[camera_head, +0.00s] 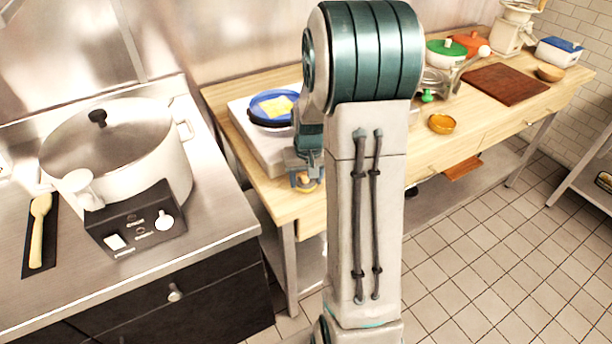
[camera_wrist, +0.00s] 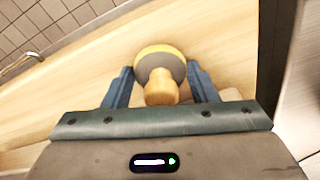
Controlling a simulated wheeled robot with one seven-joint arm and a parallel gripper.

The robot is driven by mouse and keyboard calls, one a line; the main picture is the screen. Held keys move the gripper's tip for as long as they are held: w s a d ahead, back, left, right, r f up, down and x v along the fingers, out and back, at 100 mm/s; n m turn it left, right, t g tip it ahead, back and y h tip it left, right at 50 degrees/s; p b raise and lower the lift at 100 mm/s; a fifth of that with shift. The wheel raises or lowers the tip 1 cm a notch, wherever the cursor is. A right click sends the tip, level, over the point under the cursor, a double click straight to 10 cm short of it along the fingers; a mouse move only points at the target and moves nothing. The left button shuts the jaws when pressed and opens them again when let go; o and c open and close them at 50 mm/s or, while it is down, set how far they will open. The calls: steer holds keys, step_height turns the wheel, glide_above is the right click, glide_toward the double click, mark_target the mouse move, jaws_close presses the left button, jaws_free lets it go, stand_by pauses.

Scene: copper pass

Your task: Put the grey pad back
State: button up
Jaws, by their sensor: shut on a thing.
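The grey pad (camera_wrist: 158,64) is a round grey disc with a yellow rim and a wooden knob handle (camera_wrist: 160,90). In the wrist view it sits between the two blue fingers of my gripper (camera_wrist: 160,76), which is shut on it. In the head view my gripper (camera_head: 303,172) is at the near left end of the wooden table (camera_head: 440,154), with a small tan and yellow part of the pad (camera_head: 306,184) showing below it. I cannot tell whether the pad touches the tabletop. My arm hides part of the table.
A blue pan (camera_head: 256,110) with a yellow piece in it stands on a white unit (camera_head: 262,145) beside my gripper. Left is a steel counter with a large pot (camera_head: 150,150) and control box (camera_head: 137,222). Rightward are an orange bowl (camera_head: 441,124) and brown board (camera_head: 504,84).

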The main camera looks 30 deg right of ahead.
mark_target(308, 185)
steer(key=shift+f, duration=0.2)
steer(key=o, duration=1)
steer(key=shift+r, duration=0.1)
steer(key=shift+c, duration=0.2)
steer(key=shift+r, duration=0.1)
step_height(308, 185, up, 11)
steer(key=s, duration=0.1)
steer(key=s+a+r+n+t, duration=0.1)
steer(key=s+a+r+n, duration=0.1)
steer(key=s+a, duration=1.2)
steer(key=s+n, duration=0.1)
steer(key=s, duration=0.3)
steer(key=shift+r+t+b, duration=0.25)
steer(key=shift+t+b, duration=0.05)
